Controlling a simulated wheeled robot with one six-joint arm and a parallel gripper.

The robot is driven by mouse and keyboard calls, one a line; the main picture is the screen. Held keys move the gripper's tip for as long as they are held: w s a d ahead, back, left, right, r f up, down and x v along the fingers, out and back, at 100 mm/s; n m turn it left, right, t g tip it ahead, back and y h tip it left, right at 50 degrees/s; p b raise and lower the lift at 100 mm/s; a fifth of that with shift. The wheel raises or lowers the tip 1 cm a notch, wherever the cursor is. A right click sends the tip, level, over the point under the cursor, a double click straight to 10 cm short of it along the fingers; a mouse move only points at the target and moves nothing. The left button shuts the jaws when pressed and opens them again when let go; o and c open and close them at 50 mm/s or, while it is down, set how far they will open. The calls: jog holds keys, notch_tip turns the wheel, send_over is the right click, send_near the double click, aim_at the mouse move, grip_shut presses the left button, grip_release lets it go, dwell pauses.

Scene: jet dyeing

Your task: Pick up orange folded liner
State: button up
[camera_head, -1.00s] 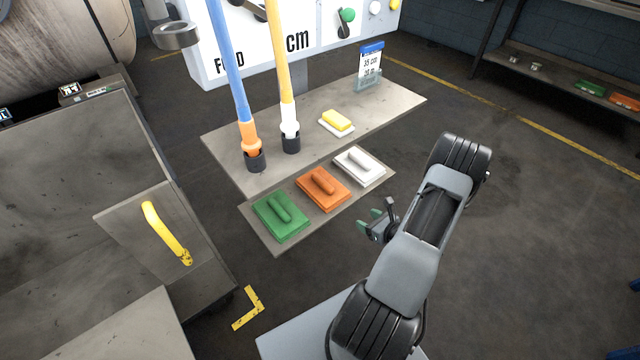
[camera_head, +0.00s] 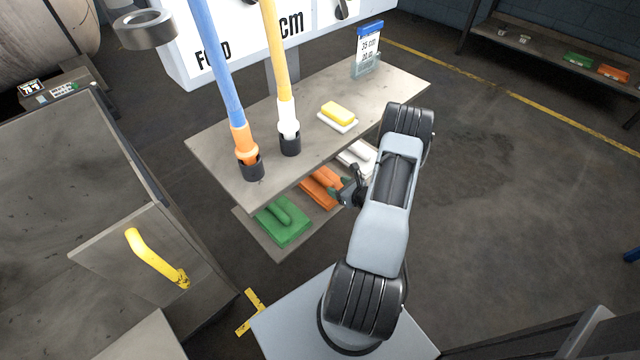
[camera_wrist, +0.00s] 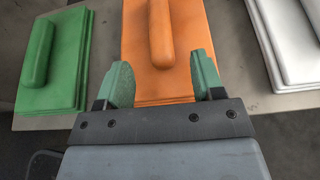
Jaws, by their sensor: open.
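The orange folded liner (camera_head: 318,190) lies on the lower shelf between the green and white ones, partly hidden in the head view by the upper shelf and my gripper. In the wrist view the orange liner (camera_wrist: 185,75) is a stacked pad with a rounded ridge (camera_wrist: 160,35) along its middle. My gripper (camera_wrist: 157,80) is open and empty. Its two green-padded fingers point at the liner's near part, one to each side of the ridge's line. In the head view my gripper (camera_head: 347,187) is at the shelf's front edge beside the orange liner. I cannot tell its exact height above it.
A green folded liner (camera_head: 281,222) lies to the left and a white one (camera_head: 357,158) to the right. The floor to the right is clear.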

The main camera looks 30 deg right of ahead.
aim_at(327, 181)
jog(key=shift+b+x, duration=0.7)
jog(key=shift+x, duration=2.55)
jog(key=shift+r, duration=0.1)
jog(key=shift+c, duration=0.3)
jog(key=c, duration=1)
jog(key=shift+r, duration=0.1)
